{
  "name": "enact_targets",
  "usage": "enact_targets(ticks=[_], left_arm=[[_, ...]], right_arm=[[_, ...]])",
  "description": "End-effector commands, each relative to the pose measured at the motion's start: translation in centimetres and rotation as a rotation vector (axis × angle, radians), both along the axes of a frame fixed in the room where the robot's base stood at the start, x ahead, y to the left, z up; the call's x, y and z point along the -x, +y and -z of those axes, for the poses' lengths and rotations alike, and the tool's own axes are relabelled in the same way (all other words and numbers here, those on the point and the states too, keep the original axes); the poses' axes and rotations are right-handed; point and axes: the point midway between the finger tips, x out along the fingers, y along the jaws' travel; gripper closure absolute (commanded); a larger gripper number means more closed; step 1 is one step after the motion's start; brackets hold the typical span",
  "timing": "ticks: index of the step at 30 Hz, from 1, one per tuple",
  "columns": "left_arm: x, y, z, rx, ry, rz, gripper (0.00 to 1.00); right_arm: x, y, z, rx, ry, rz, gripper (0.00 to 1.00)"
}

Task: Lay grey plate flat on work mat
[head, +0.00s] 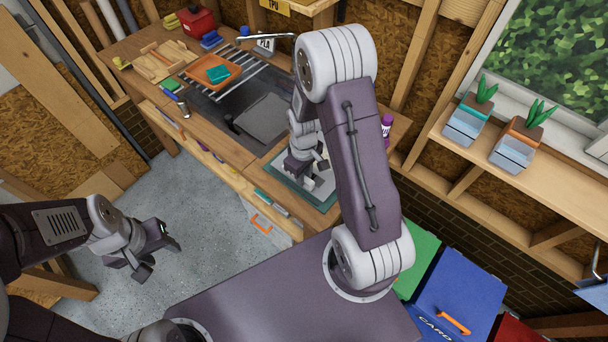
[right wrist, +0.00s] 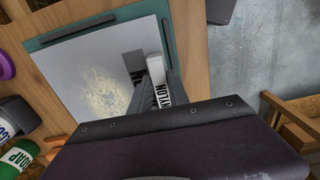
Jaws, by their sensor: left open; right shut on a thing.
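The pale grey plate (right wrist: 95,75) shows in the right wrist view, with a worn yellowish patch. It lies over the green work mat (right wrist: 183,45), whose border shows around it; I cannot tell if it touches the mat all over. My right gripper (head: 308,170) is low over the mat (head: 285,190) in the head view and hides much of plate and mat. My left gripper (head: 160,254) is open and empty, over the floor left of the bench.
Dark bars (right wrist: 78,30) lie along the plate's edges. A dark grey square panel (head: 262,118) lies further back on the bench. An orange tray (head: 210,70) and rack stand behind it. A purple-capped bottle (head: 386,125) stands right of the mat.

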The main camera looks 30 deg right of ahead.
Motion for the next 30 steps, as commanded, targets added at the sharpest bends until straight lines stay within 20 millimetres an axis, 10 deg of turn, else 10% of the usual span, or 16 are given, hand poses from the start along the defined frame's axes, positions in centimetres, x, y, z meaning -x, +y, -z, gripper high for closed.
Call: enact_targets(ticks=[26,27,30], left_arm=[[0.0,0.0,0.04,0.0,0.0,0.0,0.53],[0.0,0.0,0.04,0.0,0.0,0.0,0.53],[0.01,0.0,0.04,0.0,0.0,0.0,0.53]], right_arm=[[0.04,-0.02,0.54,0.0,-0.001,0.0,1.0],[0.04,-0.02,0.54,0.0,-0.001,0.0,0.7],[0.05,-0.02,0.54,0.0,-0.001,0.0,0.53]])
